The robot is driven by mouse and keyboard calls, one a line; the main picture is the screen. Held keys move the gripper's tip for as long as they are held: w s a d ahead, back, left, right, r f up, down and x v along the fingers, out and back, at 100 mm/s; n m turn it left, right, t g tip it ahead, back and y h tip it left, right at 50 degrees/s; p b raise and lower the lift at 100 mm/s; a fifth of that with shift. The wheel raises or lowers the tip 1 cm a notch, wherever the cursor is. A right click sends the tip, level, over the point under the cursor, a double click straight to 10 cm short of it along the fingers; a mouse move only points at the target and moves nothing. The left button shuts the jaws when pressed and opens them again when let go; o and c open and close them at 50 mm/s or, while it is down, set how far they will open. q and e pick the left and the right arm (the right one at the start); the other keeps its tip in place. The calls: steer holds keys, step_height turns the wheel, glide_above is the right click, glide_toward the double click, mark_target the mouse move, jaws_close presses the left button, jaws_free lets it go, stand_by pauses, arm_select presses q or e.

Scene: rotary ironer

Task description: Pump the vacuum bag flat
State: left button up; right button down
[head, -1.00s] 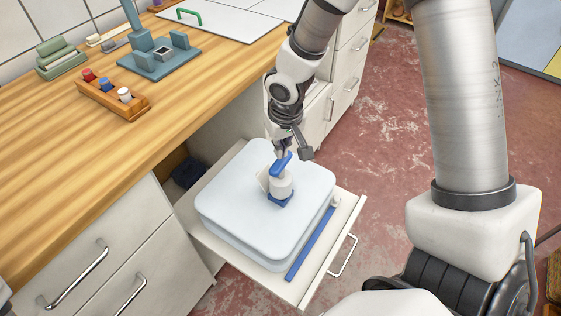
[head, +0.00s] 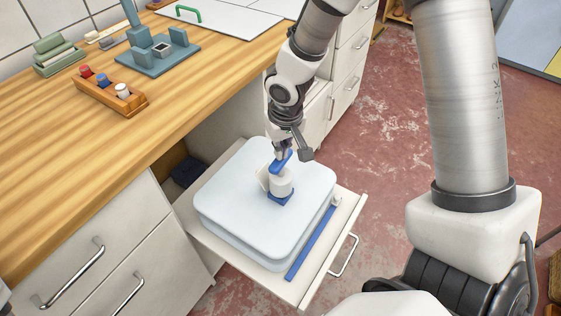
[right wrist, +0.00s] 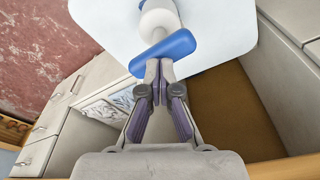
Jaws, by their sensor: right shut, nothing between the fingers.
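The vacuum bag (head: 240,215) is a pale blue, rounded, thick block lying in an open drawer; its top looks smooth. A white pump (head: 281,183) with a blue base and a blue handle (head: 280,164) stands upright on it. In the right wrist view the handle (right wrist: 165,48) lies crosswise just beyond my fingertips. My right gripper (head: 283,152) is shut and empty, its tips at the handle, seemingly touching it from above; it also shows in the right wrist view (right wrist: 158,72). My left gripper is not in view.
The drawer (head: 331,255) has a blue strip (head: 311,243) along its right side. A wooden counter (head: 60,165) overhangs its back left. On it stand a rack of small bottles (head: 112,96) and a teal fixture (head: 158,50). Red floor (head: 385,120) is open to the right.

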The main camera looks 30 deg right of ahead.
mark_target(285, 176)
steer(key=shift+f+b, duration=0.5)
steer(key=shift+f, duration=0.15)
steer(key=shift+s+d+f+b, duration=0.15)
steer(key=shift+s+f+b, duration=0.2)
steer(key=shift+f+b, duration=0.6)
steer(key=shift+s+d+f+b, duration=0.1)
steer(key=shift+s+f+b, duration=0.2)
steer(key=shift+f+b, duration=0.6)
steer(key=shift+s+f+b, duration=0.2)
steer(key=shift+f+b, duration=0.55)
steer(key=shift+b, duration=0.4)
steer(key=shift+r, duration=0.15)
